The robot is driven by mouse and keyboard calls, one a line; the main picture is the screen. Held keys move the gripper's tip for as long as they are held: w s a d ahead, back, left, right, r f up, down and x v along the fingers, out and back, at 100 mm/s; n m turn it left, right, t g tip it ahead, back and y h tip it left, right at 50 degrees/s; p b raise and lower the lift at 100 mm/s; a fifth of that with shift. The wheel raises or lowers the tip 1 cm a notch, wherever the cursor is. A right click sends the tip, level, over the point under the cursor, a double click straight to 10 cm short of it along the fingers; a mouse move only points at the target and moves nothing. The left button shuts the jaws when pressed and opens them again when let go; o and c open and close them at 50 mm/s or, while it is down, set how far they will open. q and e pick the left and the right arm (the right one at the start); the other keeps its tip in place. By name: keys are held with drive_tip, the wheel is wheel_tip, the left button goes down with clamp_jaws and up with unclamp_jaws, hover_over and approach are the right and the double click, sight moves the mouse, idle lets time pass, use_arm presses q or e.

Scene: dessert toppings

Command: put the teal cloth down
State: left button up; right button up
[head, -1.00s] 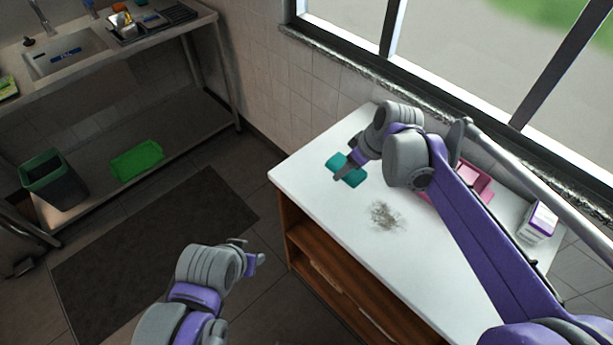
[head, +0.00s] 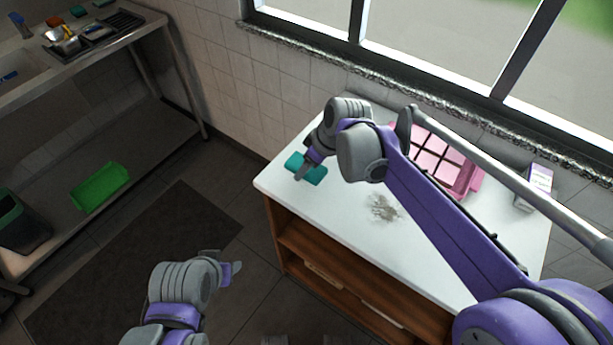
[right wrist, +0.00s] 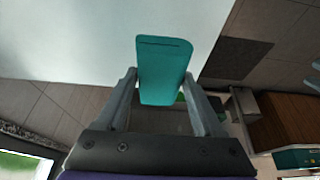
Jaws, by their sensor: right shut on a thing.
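The teal cloth (head: 293,162) is at the left end of the white-topped table (head: 335,220). My right gripper (head: 302,172) is shut on it. In the right wrist view the cloth (right wrist: 165,68) is a flat, stiff-looking piece between the two fingers of my right gripper (right wrist: 165,98), with the white top behind it. I cannot tell whether the cloth touches the table. My left gripper (head: 225,264) is empty, low in front of the table's left side, over the floor; its finger gap is unclear.
A grey-brown smudge (head: 382,207) marks the middle of the top. A pink compartment tray (head: 466,180) and a white-purple carton (head: 538,186) stand toward the back right. The tiled wall and window sill border the back. A green tray (head: 99,188) is on the lower shelf at left.

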sight(308, 179)
drive_tip(key=shift+f, duration=2.35)
drive_tip(key=shift+f+b, duration=0.25)
drive_tip(key=shift+b, duration=0.1)
drive_tip(key=o, duration=0.9)
drive_tip(key=shift+s, duration=0.1)
drive_tip(key=o, duration=0.3)
drive_tip(key=shift+f, duration=0.1)
